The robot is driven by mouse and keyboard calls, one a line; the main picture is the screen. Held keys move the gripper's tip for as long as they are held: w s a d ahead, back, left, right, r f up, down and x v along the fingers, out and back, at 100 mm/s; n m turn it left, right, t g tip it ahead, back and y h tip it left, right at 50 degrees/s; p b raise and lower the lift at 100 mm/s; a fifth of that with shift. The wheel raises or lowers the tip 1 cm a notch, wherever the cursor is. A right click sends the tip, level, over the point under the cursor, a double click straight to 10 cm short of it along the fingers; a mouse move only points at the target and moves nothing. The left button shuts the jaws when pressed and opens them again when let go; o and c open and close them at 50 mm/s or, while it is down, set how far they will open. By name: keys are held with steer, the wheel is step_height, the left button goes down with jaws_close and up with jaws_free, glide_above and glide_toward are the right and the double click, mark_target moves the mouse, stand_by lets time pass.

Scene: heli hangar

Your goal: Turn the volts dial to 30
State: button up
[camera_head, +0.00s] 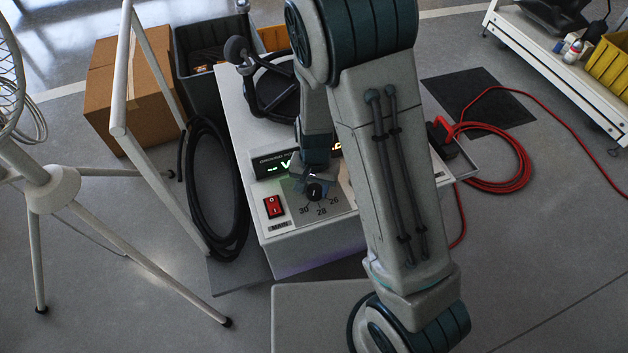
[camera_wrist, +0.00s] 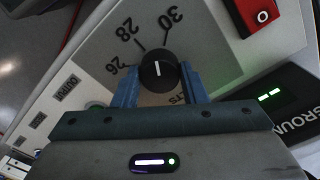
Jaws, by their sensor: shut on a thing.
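The volts dial (camera_wrist: 158,73) is a round black knob with a white pointer line, on a light panel face (camera_wrist: 85,50) marked 26, 28 and 30. In the wrist view the pointer appears to lie between the 28 and 30 marks. The dial also shows in the head view (camera_head: 314,193), below my gripper. My gripper (camera_wrist: 158,82) is shut on the dial, with one blue finger on each side of it. The fingers hide part of the dial's lower side and nearby markings.
A red main switch (camera_head: 273,206) sits left of the dial, below a green-lit display (camera_head: 272,166). A black cable coil (camera_head: 215,190) lies beside the white unit (camera_head: 290,240). A red cable coil (camera_head: 495,158) and cardboard box (camera_head: 125,90) are on the floor.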

mark_target(315, 190)
steer(key=shift+m+p, duration=1.25)
steer(key=shift+m, duration=0.75)
steer(key=o, duration=1)
steer(key=shift+c, duration=0.2)
step_height(315, 190, up, 14)
steer(key=p, duration=0.5)
steer(key=shift+p, duration=0.35)
steer(key=shift+f, duration=0.1)
